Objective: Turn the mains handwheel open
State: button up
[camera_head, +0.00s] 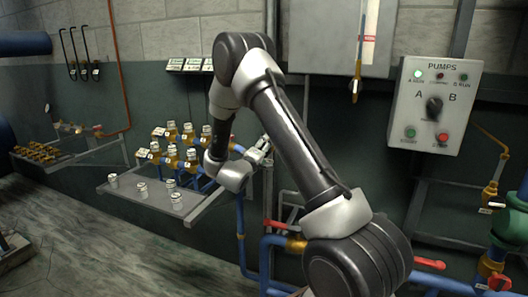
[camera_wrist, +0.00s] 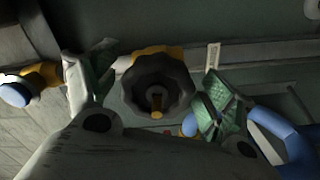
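A black, lobed handwheel (camera_wrist: 157,70) with a yellow-brass centre stem faces the camera in the wrist view, with a yellow body behind it. I take it for the mains handwheel, though no readable label confirms this. My gripper (camera_wrist: 156,80) is open, with one green-padded finger to the left of the wheel and one to the right. Gaps show between both fingers and the rim, and nothing is held. In the head view my gripper (camera_head: 258,152) is small and partly hidden near the wall pipework. I cannot make out the wheel there, as my arm blocks part of that area.
A blue-capped brass fitting (camera_wrist: 35,82) is left of the fingers, and a blue pipe (camera_wrist: 275,130) runs close by the right finger. In the head view, a grey shelf (camera_head: 120,188) with small canisters and brass valves is left of my arm. A pump panel (camera_head: 435,105) hangs right.

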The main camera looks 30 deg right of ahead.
jog(key=v, duration=1.2)
dwell(0.3)
